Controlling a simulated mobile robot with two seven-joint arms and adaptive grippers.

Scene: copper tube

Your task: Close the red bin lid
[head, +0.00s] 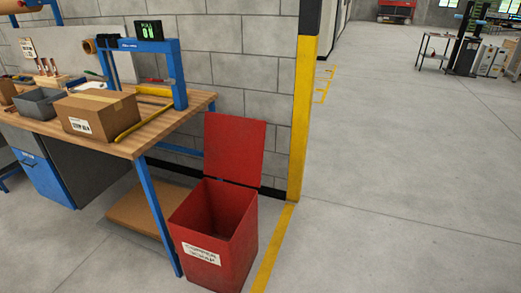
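The red bin (215,236) stands on the floor to the right of the workbench, with a white label on its front. Its red lid (235,149) is open and stands upright at the bin's back edge. The bin's inside shows and looks empty, though its bottom is dark. Neither of my grippers is in the head view.
A wooden workbench (150,139) with blue legs stands at left, holding a cardboard box (98,115) and a grey tray (39,102). A yellow and black post (302,120) rises behind the bin at right. The floor (400,210) at right is clear.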

